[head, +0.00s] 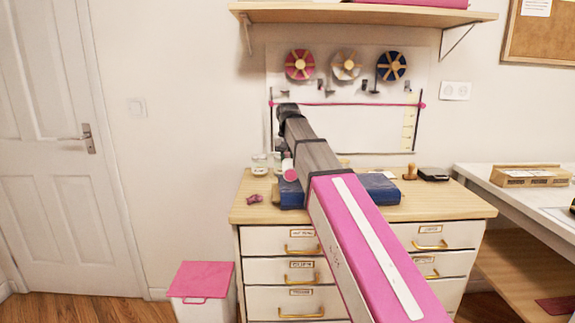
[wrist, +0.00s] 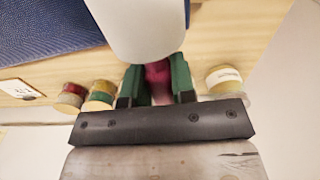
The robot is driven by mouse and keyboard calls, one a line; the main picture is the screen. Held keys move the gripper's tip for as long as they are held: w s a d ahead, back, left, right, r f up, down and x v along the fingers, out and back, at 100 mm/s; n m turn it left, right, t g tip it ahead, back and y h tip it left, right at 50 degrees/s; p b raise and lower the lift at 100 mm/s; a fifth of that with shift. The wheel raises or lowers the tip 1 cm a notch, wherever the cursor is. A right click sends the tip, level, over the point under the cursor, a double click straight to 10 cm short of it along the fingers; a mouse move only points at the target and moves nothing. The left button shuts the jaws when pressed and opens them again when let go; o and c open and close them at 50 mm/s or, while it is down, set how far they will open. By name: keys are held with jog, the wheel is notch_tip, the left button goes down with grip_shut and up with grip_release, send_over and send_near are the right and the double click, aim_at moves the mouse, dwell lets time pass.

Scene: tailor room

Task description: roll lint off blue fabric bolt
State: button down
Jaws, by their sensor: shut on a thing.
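The blue fabric bolt (head: 378,190) lies on the wooden top of the drawer cabinet, its middle hidden behind my arm in the head view. Its blue dotted cloth fills the upper left of the wrist view (wrist: 60,25). In the wrist view the green fingers of my gripper (wrist: 157,84) are shut on the pink handle (wrist: 157,72) of a lint roller, whose white roll (wrist: 138,28) extends up and out of the picture. In the head view my arm mostly hides the gripper.
A stamp (head: 410,171) and black pad (head: 433,174) stand right. A pink-lidded bin (head: 203,281) is on the floor.

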aim_at(290, 164)
jog(key=shift+r, duration=2.05)
jog(key=shift+s, duration=0.1)
jog(key=shift+s+d, duration=0.15)
jog(key=shift+s, duration=2.3)
jog(key=shift+s+d, duration=0.15)
jog(key=shift+s, duration=2.3)
jog(key=shift+s+f, duration=0.1)
